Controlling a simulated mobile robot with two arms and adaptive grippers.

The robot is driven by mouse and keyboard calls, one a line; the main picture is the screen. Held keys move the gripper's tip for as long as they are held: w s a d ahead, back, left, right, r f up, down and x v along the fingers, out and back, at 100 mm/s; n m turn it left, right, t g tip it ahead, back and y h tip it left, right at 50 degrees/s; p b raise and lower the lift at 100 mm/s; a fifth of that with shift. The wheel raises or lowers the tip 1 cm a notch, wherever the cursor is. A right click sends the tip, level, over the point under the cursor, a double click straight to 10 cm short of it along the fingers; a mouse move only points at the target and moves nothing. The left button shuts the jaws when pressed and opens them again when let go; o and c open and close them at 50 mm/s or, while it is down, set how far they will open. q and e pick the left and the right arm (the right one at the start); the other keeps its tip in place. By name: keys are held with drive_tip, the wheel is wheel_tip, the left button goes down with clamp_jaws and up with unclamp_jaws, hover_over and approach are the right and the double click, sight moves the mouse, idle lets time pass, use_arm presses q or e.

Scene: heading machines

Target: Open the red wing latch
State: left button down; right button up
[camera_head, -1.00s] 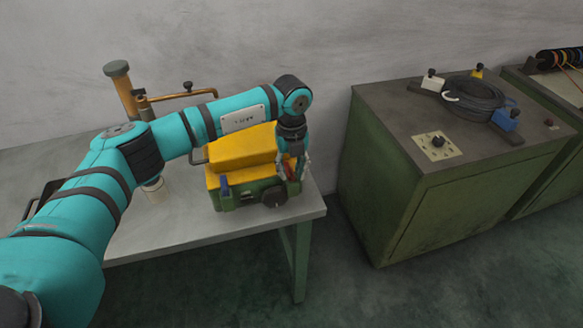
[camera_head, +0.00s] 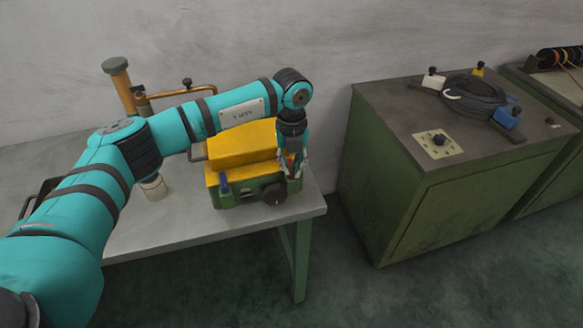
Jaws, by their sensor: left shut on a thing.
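A green box with a yellow lid (camera_head: 243,145) stands on the grey bench near its right end. A blue latch (camera_head: 224,183) is on the left of its front, and a dark round knob (camera_head: 273,193) is on the front to the right. My left gripper (camera_head: 292,170) points down at the box's right front corner, where the red wing latch sits. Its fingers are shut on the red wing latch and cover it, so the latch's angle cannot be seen. My right gripper is not in view.
A brass pipe fitting (camera_head: 120,82) stands at the back of the bench (camera_head: 200,228). To the right, past a gap of floor, a green cabinet (camera_head: 470,205) carries a coiled black cable (camera_head: 474,95) and small coloured knobs.

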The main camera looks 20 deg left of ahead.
use_arm(q)
drive_tip(key=m+b, duration=0.1)
drive_tip(key=f+m+b, duration=0.1)
drive_tip(key=m+b, duration=0.1)
drive_tip(key=shift+s+m, duration=0.1)
drive_tip(key=shift+m, duration=0.2)
drive_tip(key=m+b, duration=0.3)
drive_tip(key=m, duration=0.1)
drive_tip(key=shift+m, duration=0.3)
drive_tip(key=m+b, duration=0.2)
drive_tip(key=m, duration=0.2)
drive_tip(key=shift+r+m+b, duration=0.15)
drive_tip(key=shift+m+b, duration=0.75)
drive_tip(key=shift+m, duration=1.1)
drive_tip(key=c, duration=1.5)
unclamp_jaws()
drive_tip(key=shift+r, duration=0.1)
drive_tip(key=shift+r, duration=0.15)
